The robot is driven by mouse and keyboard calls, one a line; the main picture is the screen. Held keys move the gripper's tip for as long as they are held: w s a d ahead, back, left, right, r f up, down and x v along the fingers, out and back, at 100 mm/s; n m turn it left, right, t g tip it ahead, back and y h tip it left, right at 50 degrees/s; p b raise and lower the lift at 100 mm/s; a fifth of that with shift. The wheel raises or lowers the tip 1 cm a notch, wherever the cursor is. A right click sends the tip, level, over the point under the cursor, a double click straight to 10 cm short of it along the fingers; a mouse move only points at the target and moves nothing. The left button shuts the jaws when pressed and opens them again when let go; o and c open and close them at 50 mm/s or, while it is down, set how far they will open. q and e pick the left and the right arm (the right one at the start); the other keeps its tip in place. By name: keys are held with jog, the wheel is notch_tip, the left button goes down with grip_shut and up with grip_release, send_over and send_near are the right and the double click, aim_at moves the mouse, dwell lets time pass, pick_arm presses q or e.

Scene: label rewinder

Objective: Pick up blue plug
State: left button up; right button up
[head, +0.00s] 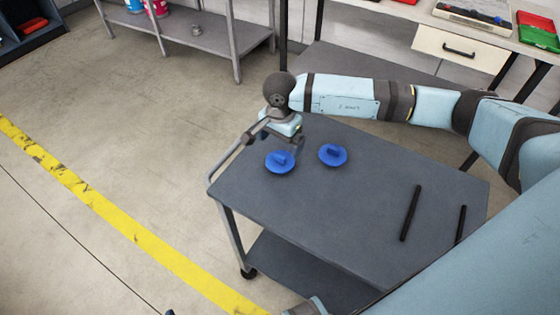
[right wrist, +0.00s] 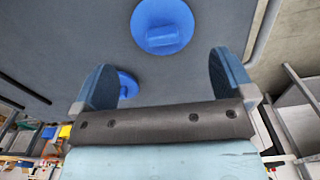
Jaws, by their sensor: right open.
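Two blue plugs, each a round disc with a raised grip, lie on the dark grey cart top. The left plug (head: 280,163) is near the cart's left end, and the right plug (head: 333,155) is a short way to its right. My right gripper (head: 274,146) is open and empty, just above and behind the left plug. In the right wrist view, one plug (right wrist: 160,22) lies ahead of the gap between the open fingers (right wrist: 160,62), apart from them. The other plug (right wrist: 128,84) is partly hidden by the left finger. My left gripper does not show.
The grey cart (head: 300,215) has a rail at its left end. Two black bars (head: 410,213) (head: 461,224) lie on its right part. A shelf (head: 205,32) and a workbench (head: 462,47) stand behind. The cart top between the plugs and bars is clear.

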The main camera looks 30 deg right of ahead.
aim_at(279, 156)
jog(key=f, duration=0.7)
jog(key=shift+a+f+p, duration=0.25)
jog(key=shift+f+p, duration=0.05)
jog(key=c, duration=0.7)
